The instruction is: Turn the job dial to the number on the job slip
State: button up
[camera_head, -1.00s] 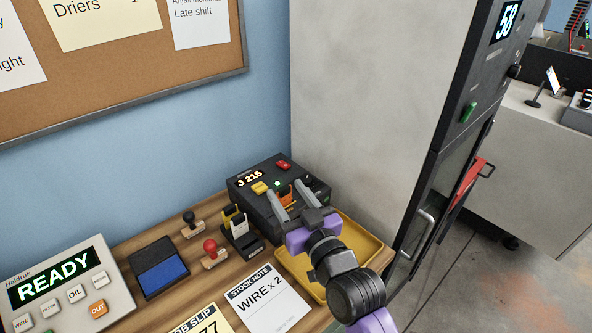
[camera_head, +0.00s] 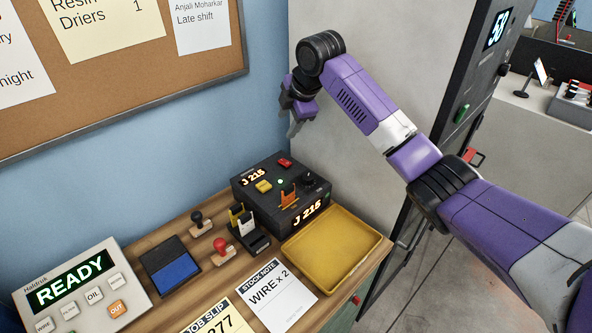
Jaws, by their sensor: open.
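The black job box (camera_head: 262,208) stands at the back of the bench, with J 215 lit on its top and on its front. A black knob (camera_head: 308,179), which looks like the dial, is at its right end, beside an orange part (camera_head: 289,195). The job slip (camera_head: 218,318) lies at the front of the bench, cut off by the lower edge; 277 shows on it. My gripper (camera_head: 293,130) is open, above and behind the box, fingers pointing down, clear of everything. Its fingers partly overlap each other in this view.
Two stamps, a blue ink pad (camera_head: 170,268) and a READY panel (camera_head: 80,290) stand left.

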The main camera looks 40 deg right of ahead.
aim_at(308, 176)
jog(key=s+f+n+g, duration=0.1)
jog(key=s+g, duration=0.1)
jog(key=s+f+n+g, duration=0.1)
jog(key=s+n, duration=0.1)
jog(key=s, duration=0.1)
jog(key=s+f+n+g, duration=0.1)
jog(key=s+f+g, duration=0.1)
jog(key=s, duration=0.1)
jog(key=shift+s+a+f+g+y, duration=0.1)
jog(key=shift+s+a+g+y, duration=0.15)
jog(key=shift+a+g+y, duration=0.1)
jog(key=shift+s+n, duration=0.4)
jog(key=shift+n, duration=0.1)
jog(key=shift+f, duration=0.3)
jog(key=shift+w+f, duration=0.1)
jog(key=shift+f, duration=3.5)
grip_shut()
